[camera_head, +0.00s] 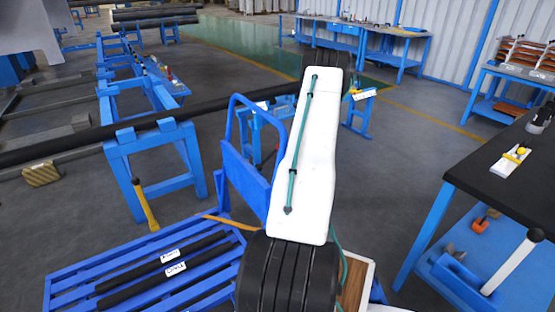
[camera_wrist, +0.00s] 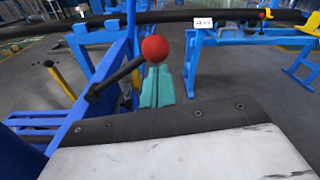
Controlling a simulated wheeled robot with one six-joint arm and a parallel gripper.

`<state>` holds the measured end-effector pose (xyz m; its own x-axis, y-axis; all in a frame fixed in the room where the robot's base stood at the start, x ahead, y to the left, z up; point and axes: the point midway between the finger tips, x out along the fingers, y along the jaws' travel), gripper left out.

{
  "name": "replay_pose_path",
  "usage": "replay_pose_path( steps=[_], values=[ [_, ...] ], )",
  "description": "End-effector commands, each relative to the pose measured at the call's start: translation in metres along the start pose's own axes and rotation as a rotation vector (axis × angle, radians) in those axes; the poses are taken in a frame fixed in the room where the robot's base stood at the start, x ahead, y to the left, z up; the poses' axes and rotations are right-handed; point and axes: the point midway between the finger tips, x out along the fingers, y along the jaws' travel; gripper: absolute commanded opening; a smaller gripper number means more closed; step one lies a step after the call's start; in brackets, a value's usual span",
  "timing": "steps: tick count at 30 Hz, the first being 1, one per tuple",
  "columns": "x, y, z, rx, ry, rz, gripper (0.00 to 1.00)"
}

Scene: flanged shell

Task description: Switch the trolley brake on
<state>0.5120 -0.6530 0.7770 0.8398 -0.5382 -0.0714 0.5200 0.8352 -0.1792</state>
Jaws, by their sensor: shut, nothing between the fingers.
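The trolley's blue upright frame with its hoop handle (camera_head: 236,112) stands just left of my arm in the head view. In the wrist view, a black lever (camera_wrist: 116,78) with a red ball knob (camera_wrist: 154,48) sticks up and to the right from the trolley's blue frame (camera_wrist: 86,112). My gripper (camera_wrist: 157,74) shows its teal fingers shut and empty, just below the red knob in the picture. I cannot tell whether they touch it.
A blue slatted bed (camera_head: 75,274) with black bars lies at the lower left. A long black pipe (camera_head: 80,142) crosses on a blue stand (camera_head: 152,138). A black-topped workbench (camera_head: 480,165) stands close on the right. Grey floor is free between the workbench and my arm.

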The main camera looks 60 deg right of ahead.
Motion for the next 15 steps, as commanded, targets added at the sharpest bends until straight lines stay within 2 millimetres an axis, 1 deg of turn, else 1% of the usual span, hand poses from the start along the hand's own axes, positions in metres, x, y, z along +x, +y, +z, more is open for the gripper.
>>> replay_pose_path(
  steps=[11,15],
  values=[
    [0.0004,0.0005,0.0006,-0.002,-0.001,0.001,0.00],
    [-0.0003,0.0016,-0.0050,-0.001,0.000,0.001,0.00]
  ],
)
